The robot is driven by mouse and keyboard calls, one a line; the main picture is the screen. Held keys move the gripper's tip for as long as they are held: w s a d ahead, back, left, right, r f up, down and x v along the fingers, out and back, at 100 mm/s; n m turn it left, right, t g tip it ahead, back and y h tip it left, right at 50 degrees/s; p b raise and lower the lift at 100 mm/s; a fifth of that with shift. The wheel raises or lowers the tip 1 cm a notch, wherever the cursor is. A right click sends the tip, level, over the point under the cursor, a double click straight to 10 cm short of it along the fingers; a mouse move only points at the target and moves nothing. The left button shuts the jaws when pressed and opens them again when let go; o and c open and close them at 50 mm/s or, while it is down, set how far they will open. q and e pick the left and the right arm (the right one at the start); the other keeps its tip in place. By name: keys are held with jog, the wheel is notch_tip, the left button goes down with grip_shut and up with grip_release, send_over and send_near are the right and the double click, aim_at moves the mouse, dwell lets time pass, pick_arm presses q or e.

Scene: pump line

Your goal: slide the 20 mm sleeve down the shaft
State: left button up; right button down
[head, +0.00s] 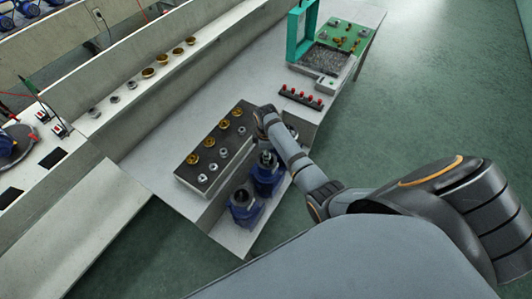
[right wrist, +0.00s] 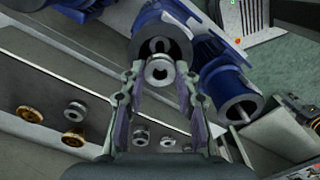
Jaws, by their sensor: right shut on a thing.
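My right gripper (right wrist: 160,75) is shut on a small steel sleeve (right wrist: 158,72), a pale ring with a dark bore, held between its fingertips. Just beyond the sleeve is a blue pump (right wrist: 148,22) with a dark round front, and its shaft (right wrist: 157,46) shows behind the ring. I cannot tell whether the sleeve is around the shaft end or just short of it. In the head view my right gripper (head: 265,117) is at the right side of the dark parts block, and the sleeve is hidden there. My left gripper is not in view.
A second blue pump (right wrist: 228,88) with a bare thin shaft stands close beside the right finger. The parts block (head: 232,120) carries several brass and steel rings. Two blue pumps (head: 243,208) (head: 267,170) stand nearer. A rack of red-topped pieces (head: 301,98) and a green frame (head: 293,38) lie beyond.

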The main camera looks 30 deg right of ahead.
jog(key=c, duration=0.9)
grip_release()
notch_tip(320, 180, up, 12)
